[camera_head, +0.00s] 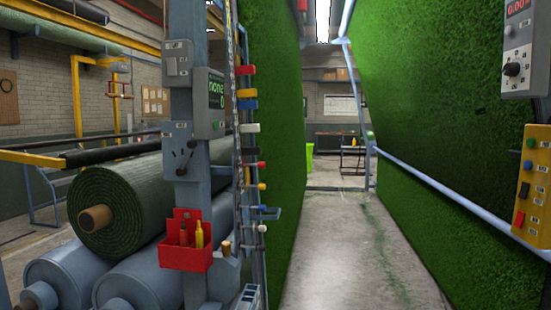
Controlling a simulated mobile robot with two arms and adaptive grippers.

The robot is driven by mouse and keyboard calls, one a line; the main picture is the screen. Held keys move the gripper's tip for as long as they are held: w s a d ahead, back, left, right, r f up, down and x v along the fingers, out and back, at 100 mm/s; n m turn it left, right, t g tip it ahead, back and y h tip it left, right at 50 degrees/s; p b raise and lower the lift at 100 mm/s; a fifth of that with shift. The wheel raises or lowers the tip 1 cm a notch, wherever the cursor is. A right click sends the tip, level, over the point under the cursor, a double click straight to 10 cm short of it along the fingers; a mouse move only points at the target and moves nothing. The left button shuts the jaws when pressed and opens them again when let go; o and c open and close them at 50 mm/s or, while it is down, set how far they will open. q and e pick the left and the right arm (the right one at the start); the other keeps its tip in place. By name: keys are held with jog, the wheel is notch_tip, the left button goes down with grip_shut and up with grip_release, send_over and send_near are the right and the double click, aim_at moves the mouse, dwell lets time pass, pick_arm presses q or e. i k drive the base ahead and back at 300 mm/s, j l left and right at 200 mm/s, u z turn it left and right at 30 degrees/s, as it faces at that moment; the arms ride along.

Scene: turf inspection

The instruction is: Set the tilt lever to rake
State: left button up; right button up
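A grey plate (173,133) with a small dark lever-like part (186,160) is on the blue-grey post at left, under a box with a screen reading "none" and "0". I cannot tell whether this is the tilt lever, and its labels are too small to read. On the right, a grey box (518,72) carries a red display and a round knob (512,69). Below it is a yellow control box (533,180) with colored buttons and a red switch. Neither of my grippers is in view.
A red bin (185,255) with tools hangs low on the post. A rolled turf (125,205) lies on grey rollers (75,275) at left. Tall turf walls (270,120) flank a clear concrete aisle (345,240), with a bench (350,150) at the far end.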

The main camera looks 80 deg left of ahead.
aim_at(191, 143)
jog(key=u, duration=3.3)
jog(key=j+u, duration=0.1)
jog(key=j, duration=0.15)
